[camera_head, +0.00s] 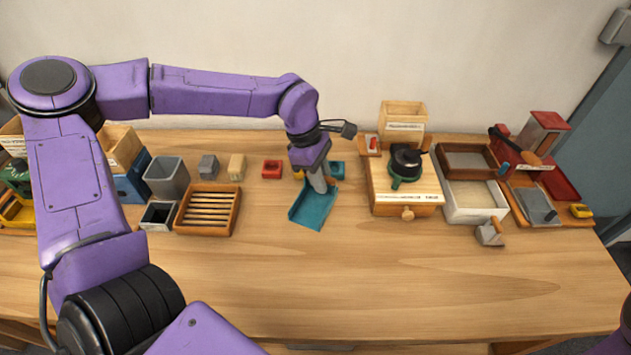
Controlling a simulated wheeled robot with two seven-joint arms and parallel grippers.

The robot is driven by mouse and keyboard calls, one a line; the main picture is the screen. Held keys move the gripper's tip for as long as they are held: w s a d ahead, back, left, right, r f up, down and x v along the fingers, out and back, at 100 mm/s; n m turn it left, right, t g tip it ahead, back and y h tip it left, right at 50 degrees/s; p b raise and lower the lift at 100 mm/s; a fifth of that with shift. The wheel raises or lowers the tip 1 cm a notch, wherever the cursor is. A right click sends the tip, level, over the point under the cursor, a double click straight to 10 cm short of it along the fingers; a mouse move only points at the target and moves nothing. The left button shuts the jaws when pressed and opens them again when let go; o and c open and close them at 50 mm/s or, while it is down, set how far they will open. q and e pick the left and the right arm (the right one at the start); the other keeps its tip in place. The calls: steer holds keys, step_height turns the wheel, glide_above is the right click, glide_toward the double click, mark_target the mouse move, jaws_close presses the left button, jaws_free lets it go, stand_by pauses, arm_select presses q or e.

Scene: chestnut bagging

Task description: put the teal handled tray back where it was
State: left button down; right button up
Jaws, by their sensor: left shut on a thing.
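The teal handled tray (313,209) is at the middle of the table, slightly tilted in the picture, its open end toward the front. My left gripper (320,184) points down at the tray's back end and is shut on it. The handle is mostly hidden behind the fingers. I cannot tell whether the tray touches the table or hangs just above it. My right gripper is out of view; only a bit of purple shows at the bottom right corner.
A small teal block (337,170) is close behind the gripper, and a red one (272,169) is to its left. A slatted wooden tray (236,213) stands left. A wooden box with a black-and-green device (405,164) stands right. The table's front (400,280) is clear.

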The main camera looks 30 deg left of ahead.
arm_select(q)
steer(key=f, duration=0.1)
steer(key=w+a+f, duration=0.1)
steer(key=a+f, duration=0.1)
steer(key=shift+w+a+f+p, duration=0.2)
steer(key=shift+w+p, duration=0.1)
steer(key=shift+p, duration=0.1)
step_height(320, 180, down, 3)
steer(key=shift+a+f+p, duration=0.1)
steer(key=shift+p, duration=0.6)
steer(key=shift+w, duration=0.1)
steer(key=shift+f, duration=0.1)
steer(key=c, duration=1)
jaws_free()
steer(key=shift+c, duration=0.2)
steer(key=shift+r, duration=0.25)
steer(key=b+v, duration=0.2)
steer(key=v, duration=0.9)
steer(key=shift+r, duration=0.4)
